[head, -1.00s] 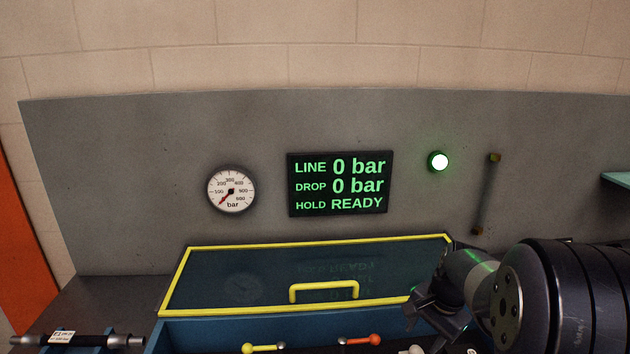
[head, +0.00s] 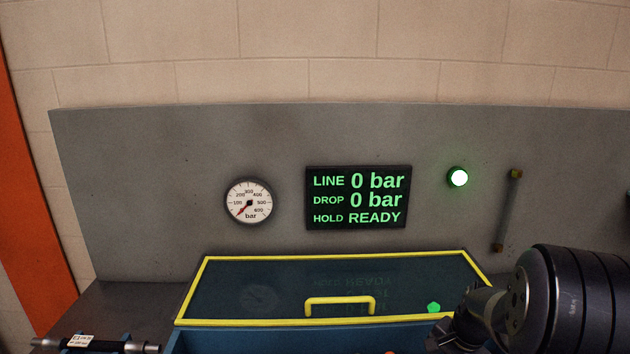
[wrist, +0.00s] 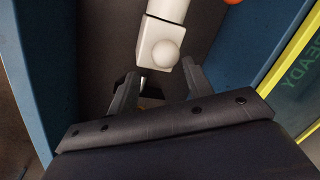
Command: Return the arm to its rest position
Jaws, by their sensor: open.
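My gripper (wrist: 158,85) is open in the wrist view, its two dark fingers apart. A white block with a round white knob (wrist: 165,53) shows just beyond the fingertips. I cannot tell whether the fingers touch it, and nothing is clearly held between them. In the head view my arm (head: 545,300) reaches in from the lower right, and the fingers are cut off or hidden at the bottom edge.
A blue box with a yellow-framed clear lid (head: 330,257) and yellow handle (head: 340,302) stands before the grey panel (head: 130,190). The panel carries a gauge (head: 249,202) near zero, a display (head: 357,198) reading 0 bar and READY, and a lit green lamp (head: 457,177).

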